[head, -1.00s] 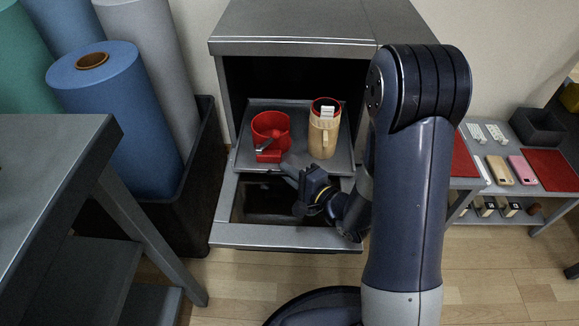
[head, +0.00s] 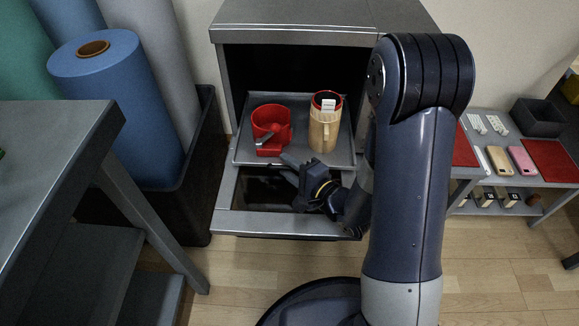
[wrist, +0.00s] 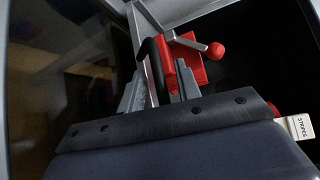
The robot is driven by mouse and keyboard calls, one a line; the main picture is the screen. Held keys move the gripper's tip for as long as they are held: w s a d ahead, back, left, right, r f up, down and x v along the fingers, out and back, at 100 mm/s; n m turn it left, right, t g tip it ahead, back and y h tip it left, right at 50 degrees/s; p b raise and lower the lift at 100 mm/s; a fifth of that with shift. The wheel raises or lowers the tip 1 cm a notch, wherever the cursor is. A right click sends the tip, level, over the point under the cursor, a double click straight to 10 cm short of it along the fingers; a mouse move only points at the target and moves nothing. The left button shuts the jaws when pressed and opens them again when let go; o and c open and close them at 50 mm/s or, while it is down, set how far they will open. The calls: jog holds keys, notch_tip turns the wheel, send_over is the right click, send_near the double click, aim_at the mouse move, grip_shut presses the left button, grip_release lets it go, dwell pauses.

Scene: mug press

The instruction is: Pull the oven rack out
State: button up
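The oven rack (head: 240,152), a grey tray, sticks out of the dark oven opening above the lowered door (head: 280,224). A red press (head: 270,128) stands on its left, and a tan mug (head: 323,130) with a red inside and a white tag stands on its right. My gripper (head: 289,168) is low at the rack's front edge. In the wrist view, my gripper's fingers (wrist: 158,90) stand apart on either side of a black curved bar (wrist: 151,58), seemingly the rack's handle. A gap shows beside the bar; firm contact is not visible. The red press (wrist: 192,62) is just beyond.
A grey table (head: 50,150) stands at left, beside fabric rolls (head: 115,110) in a black bin (head: 190,200). A low shelf unit (head: 510,180) with phones and small items stands at right.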

jog(key=shift+p+v, duration=0.95)
jog(key=shift+v, duration=4.5)
